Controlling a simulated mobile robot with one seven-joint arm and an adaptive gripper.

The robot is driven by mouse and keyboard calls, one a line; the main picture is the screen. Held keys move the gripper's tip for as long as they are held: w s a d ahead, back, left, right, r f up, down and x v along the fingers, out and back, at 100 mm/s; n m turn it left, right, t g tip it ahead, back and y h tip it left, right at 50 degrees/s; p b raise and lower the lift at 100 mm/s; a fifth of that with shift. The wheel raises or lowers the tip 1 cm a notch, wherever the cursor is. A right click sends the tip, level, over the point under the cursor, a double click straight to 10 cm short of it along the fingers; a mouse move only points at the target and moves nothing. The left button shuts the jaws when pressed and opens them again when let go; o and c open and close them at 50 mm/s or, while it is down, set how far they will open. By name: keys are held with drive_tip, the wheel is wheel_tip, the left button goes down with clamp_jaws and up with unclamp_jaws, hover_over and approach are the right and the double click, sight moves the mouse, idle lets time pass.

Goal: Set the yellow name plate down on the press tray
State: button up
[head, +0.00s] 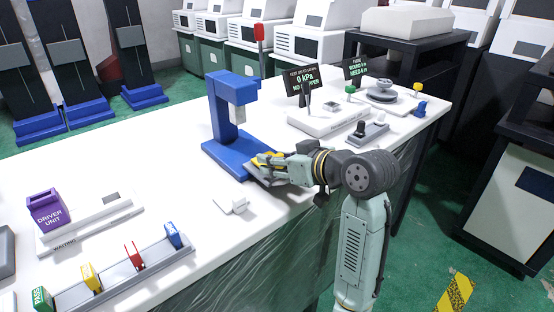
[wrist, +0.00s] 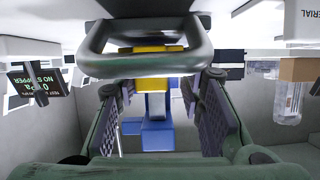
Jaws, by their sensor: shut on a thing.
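The yellow name plate (head: 268,158) is at my gripper (head: 262,168), low beside the column of the blue press (head: 220,112). In the wrist view the yellow plate (wrist: 158,49) spans the gap between the far ends of my fingers (wrist: 157,88); the jaws are shut on it. The blue press base (head: 215,157) lies under and left of my gripper. The press tray is not clearly distinct from this base, and my gripper hides part of it. I cannot tell whether the plate touches it. A grey loop (wrist: 145,68) crosses the wrist view in front of the plate.
A purple driver unit (head: 46,210) and a rack (head: 120,282) with coloured tags stand at the left. Display signs (head: 300,82) and a white fixture (head: 325,120) stand behind. Bare bench lies left of the press.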

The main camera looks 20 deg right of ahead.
drive_tip(key=shift+f, duration=0.35)
drive_tip(key=o, duration=1.2)
